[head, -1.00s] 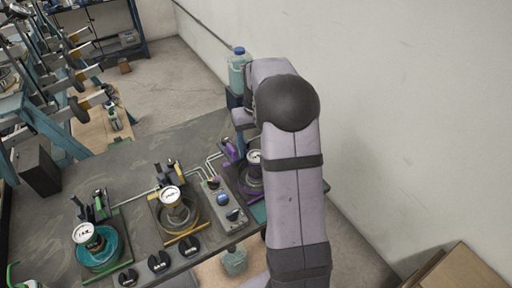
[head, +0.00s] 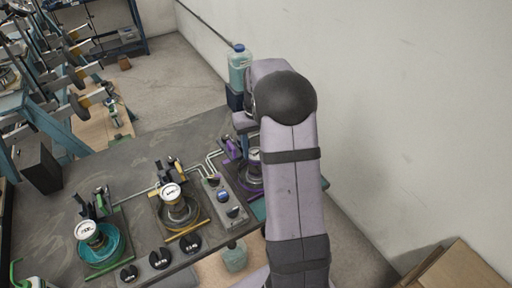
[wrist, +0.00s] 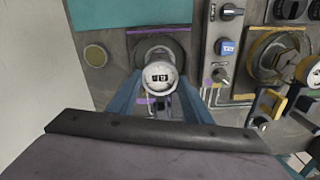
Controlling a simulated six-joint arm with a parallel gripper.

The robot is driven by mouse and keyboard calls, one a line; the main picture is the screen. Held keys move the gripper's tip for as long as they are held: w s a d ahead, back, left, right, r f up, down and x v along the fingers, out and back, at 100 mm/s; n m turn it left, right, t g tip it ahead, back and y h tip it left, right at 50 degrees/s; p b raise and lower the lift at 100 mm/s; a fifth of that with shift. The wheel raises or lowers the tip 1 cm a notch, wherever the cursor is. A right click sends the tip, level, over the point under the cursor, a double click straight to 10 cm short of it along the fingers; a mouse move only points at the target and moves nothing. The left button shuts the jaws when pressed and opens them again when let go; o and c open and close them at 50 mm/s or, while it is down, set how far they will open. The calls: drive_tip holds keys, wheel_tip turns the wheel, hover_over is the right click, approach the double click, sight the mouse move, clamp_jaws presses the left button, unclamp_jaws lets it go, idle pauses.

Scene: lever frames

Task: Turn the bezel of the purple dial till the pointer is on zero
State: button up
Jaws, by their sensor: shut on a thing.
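The purple dial (head: 254,154) stands at the right end of the bench in the head view, on a plate with purple parts, partly hidden by my arm. In the wrist view its pale round face (wrist: 158,77) points at the camera, with a small dark window of marks. The pointer and zero are too small to read. My gripper (wrist: 159,84) has its blue fingers on either side of the dial head, shut on its bezel.
Other dial stations with a yellow bar (head: 188,231) and a green plate (head: 125,222) stand to the left. A grey switch box (head: 224,200) is close beside the purple station. Black knobs (head: 160,258) line the bench's front. A wall is at the right.

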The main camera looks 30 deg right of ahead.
drive_tip(key=n, duration=0.4)
drive_tip(key=shift+r+n, duration=0.1)
drive_tip(key=shift+n, duration=0.2)
drive_tip(key=o, duration=1.1)
drive_tip(key=shift+c, duration=0.2)
drive_tip(key=shift+r+b, duration=1.2)
drive_tip(key=shift+r, duration=2.45)
